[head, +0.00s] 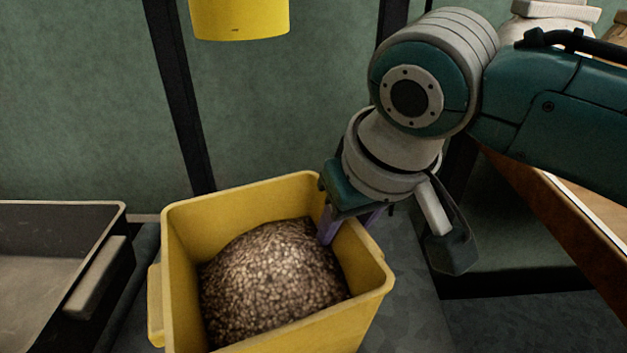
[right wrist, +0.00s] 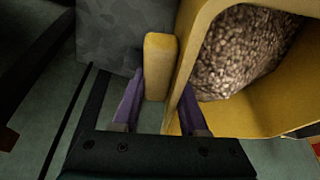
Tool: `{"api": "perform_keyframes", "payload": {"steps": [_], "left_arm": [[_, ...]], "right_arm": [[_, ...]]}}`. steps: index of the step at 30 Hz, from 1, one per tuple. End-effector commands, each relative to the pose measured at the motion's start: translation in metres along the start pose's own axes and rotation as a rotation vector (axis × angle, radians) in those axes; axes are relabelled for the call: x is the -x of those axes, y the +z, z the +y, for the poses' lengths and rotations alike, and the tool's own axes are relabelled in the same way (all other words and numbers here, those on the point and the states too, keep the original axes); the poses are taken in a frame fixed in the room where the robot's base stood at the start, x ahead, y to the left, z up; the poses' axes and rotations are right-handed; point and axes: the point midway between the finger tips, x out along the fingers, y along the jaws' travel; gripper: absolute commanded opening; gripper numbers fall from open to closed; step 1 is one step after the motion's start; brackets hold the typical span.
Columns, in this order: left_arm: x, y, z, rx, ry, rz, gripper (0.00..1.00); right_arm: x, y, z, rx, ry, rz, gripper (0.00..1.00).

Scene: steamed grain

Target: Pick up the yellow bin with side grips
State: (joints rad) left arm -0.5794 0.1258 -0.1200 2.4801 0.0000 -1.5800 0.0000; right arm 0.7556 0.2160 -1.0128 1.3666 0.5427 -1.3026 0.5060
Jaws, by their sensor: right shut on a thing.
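The yellow bin (head: 375,280) stands upright in the lower middle of the head view, filled with a heap of brown grain (head: 270,270). One side grip (head: 155,310) shows on its left wall. My right gripper (head: 348,225) comes down over its right wall, one finger inside the bin. In the right wrist view, the gripper's purple fingers (right wrist: 160,108) are on either side of the yellow bin's wall (right wrist: 190,65) and the near side grip (right wrist: 158,62). It is shut on the bin. My left gripper is not in view.
A dark metal tray (head: 68,209) stands left of the bin. A yellow container (head: 240,18) shows at the top. A wood-edged table (head: 560,205) is at the right, with pale sacks (head: 550,12) behind my arm. Dark posts (head: 178,95) stand before the green wall.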

Motion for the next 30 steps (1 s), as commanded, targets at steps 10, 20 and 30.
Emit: {"api": "perform_keyframes", "payload": {"steps": [10,20,30], "left_arm": [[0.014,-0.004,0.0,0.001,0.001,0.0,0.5],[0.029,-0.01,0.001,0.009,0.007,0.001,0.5],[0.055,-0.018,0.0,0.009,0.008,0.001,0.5]], "right_arm": [[0.024,-0.011,0.001,0.001,0.002,0.004,0.0],[0.045,0.008,0.0,0.0,-0.003,0.002,0.0],[0.078,0.086,0.0,-0.001,-0.004,-0.001,0.0]]}}
